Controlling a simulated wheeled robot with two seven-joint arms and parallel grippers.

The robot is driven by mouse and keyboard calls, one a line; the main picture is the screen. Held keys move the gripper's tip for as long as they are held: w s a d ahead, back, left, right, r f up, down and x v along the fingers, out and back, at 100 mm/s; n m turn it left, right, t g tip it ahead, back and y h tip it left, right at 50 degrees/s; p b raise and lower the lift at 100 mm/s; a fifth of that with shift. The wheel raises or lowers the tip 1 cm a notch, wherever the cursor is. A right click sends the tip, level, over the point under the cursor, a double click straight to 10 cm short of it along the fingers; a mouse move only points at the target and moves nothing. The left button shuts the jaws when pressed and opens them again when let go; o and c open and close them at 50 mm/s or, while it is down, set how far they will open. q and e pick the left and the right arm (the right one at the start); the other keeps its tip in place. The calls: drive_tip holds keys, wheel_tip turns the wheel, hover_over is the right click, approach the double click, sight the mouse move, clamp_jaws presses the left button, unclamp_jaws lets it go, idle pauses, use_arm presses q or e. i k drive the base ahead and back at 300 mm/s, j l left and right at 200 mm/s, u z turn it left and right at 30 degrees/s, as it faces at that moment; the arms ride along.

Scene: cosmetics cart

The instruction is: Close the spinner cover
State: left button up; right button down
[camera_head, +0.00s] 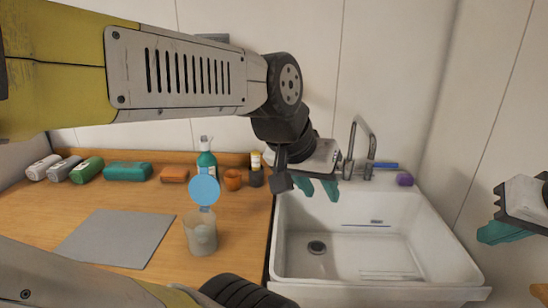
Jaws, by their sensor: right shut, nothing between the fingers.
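The spinner (201,236) is a pale, translucent cup-like container standing upright on the wooden counter, near the sink. Its round blue cover (204,190) stands up above the rim, so the cover is open. My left gripper (321,191) is over the left back part of the sink, to the right of the spinner and apart from it. Its two teal fingertips are apart with nothing seen between them. My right gripper (497,231) is at the right edge, partly cut off by the frame, shut and empty, far from the spinner.
A grey mat (117,238) lies left of the spinner. My arm spans the upper left.

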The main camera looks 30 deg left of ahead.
sight(204, 190)
drive_tip(key=u, duration=1.7)
drive_tip(key=i+j+u, duration=0.2)
drive_tip(key=i+j, duration=0.05)
drive_tip(key=j, duration=0.05)
